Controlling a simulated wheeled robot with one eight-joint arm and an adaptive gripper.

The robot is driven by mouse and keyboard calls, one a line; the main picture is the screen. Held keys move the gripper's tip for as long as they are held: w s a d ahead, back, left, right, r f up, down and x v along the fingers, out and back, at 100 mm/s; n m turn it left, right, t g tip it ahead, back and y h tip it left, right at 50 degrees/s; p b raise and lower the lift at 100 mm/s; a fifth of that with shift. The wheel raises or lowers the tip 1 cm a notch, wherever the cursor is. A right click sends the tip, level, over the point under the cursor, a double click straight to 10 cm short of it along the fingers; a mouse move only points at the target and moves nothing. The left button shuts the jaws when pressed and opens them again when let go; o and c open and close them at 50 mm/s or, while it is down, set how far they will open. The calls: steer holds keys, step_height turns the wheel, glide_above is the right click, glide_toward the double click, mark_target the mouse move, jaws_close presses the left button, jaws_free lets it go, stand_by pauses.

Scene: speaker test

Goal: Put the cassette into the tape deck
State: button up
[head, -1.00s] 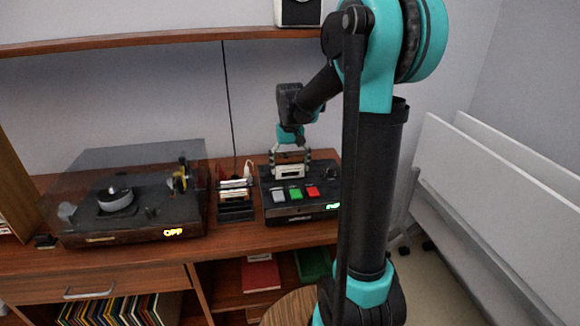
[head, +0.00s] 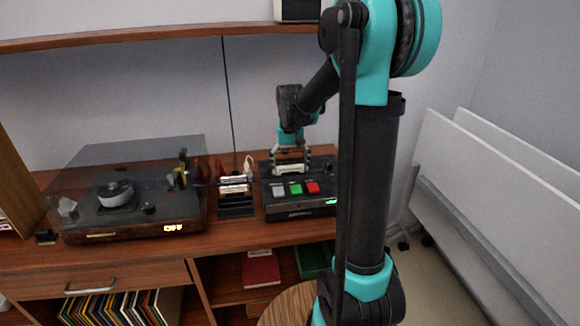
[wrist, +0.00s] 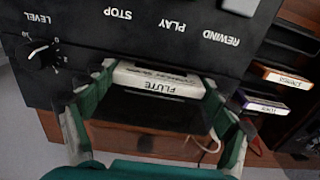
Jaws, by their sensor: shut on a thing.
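The cassette (wrist: 158,82), a pale one labelled FLUTE, is between the fingers of my gripper (wrist: 155,100) in the wrist view. My gripper (head: 291,158) is shut on it, fingers pointing down, over the rear part of the tape deck (head: 304,210). The cassette (head: 290,170) stands upright just behind the deck's row of buttons. The black deck (wrist: 120,45) fills the upper wrist view, with upside-down STOP, PLAY and REWIND lettering. I cannot tell whether the cassette's lower edge is inside the deck's slot.
A cassette rack (head: 236,208) with several cassettes stands left of the deck. A turntable (head: 130,205) with a clear raised lid is farther left. A shelf (head: 150,42) runs above along the wall. The strip of wooden cabinet top in front is clear.

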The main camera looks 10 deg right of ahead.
stand_by(0.4)
steer(key=o, duration=1)
steer(key=shift+r, duration=2.45)
